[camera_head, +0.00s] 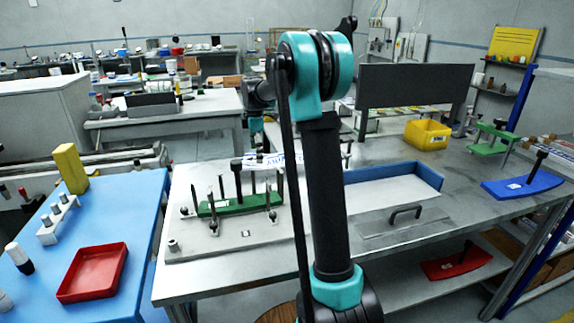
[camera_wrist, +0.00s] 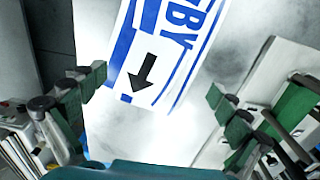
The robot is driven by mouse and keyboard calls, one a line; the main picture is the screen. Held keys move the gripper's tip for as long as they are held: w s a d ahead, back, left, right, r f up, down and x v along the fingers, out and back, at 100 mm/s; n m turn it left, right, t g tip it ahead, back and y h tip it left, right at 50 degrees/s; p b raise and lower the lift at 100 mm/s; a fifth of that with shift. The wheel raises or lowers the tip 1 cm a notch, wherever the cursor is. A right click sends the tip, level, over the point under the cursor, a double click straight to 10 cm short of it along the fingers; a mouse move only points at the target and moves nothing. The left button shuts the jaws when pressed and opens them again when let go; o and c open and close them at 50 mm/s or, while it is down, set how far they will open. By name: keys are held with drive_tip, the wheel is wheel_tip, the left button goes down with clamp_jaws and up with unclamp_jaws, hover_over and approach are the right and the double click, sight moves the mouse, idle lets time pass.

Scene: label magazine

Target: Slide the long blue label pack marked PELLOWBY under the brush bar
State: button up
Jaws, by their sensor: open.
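In the wrist view a white and blue label pack (camera_wrist: 165,55) lies tilted on a pale surface, showing the letters BY and a black arrow. The rest of its name is out of frame. My gripper (camera_wrist: 158,84) is open and empty, its green-padded fingers to either side of the pack's near end. In the head view a white pack with blue lettering (camera_head: 262,161) shows partly behind my arm; my gripper is hidden there. A plate with upright posts (camera_head: 200,248) holds a green block (camera_head: 226,204) with a black handle. I cannot make out the brush bar for certain.
A blue-walled tray (camera_head: 395,190) and a flat plate with a handle (camera_head: 405,226) lie right of my arm. A blue block (camera_head: 522,184) and a yellow bin (camera_head: 427,134) stand farther right. A dark upright panel (camera_head: 416,90) stands behind. A red tray (camera_head: 92,272) is left.

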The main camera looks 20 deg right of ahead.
sight(287, 161)
wheel_tip(287, 161, up, 5)
drive_tip(key=shift+r, duration=0.15)
drive_tip(key=d+r+m+h, duration=0.2)
drive_tip(key=r+m, duration=0.1)
drive_tip(key=m, duration=1.5)
drive_tip(key=d+r+m+h, duration=0.2)
drive_tip(key=d+r+m, duration=0.15)
drive_tip(key=m, duration=1.45)
drive_tip(key=x, duration=1.6)
drive_tip(key=shift+s+f, duration=0.3)
drive_tip(key=shift+s, duration=0.1)
